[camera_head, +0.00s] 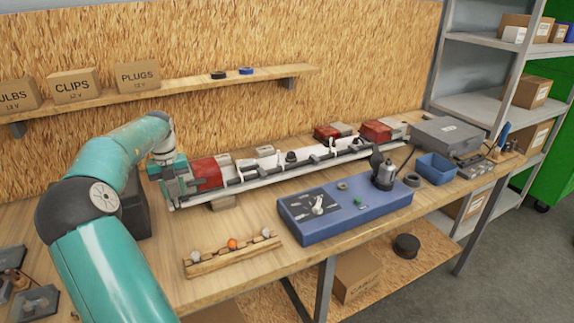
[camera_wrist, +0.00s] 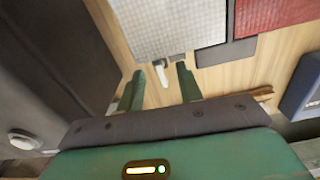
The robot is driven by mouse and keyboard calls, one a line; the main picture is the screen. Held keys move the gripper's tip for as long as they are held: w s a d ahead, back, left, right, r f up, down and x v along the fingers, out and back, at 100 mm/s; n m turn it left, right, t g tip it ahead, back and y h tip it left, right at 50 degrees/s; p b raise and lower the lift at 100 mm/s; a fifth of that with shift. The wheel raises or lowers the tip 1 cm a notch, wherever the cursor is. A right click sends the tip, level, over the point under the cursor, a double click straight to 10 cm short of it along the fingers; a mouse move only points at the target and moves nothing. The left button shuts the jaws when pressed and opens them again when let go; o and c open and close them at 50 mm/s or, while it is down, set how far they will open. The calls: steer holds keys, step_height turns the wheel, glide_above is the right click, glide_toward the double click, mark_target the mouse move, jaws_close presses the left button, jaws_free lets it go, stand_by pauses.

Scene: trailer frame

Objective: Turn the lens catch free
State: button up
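In the wrist view a small pale lever, which looks like the lens catch (camera_wrist: 160,72), sticks out at the lower edge of a clear ribbed lens (camera_wrist: 165,28). A red lens (camera_wrist: 275,14) lies to its right. My gripper (camera_wrist: 158,84) is open, one green finger left and one right of the catch, with gaps on both sides. I cannot tell how far above the catch the fingertips are. In the head view my gripper (camera_head: 172,176) is at the left end of the long light bar (camera_head: 262,172), beside its left red lens (camera_head: 206,172). The catch is hidden there.
A dark box (camera_wrist: 60,60) stands close on the left. A wooden bulb holder (camera_head: 232,257) lies in front, with a blue test box (camera_head: 345,215) to its right. A shelf with cartons (camera_head: 74,86) runs along the back wall. Bench between holder and bar is mostly clear.

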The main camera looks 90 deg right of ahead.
steer(key=shift+r, duration=2)
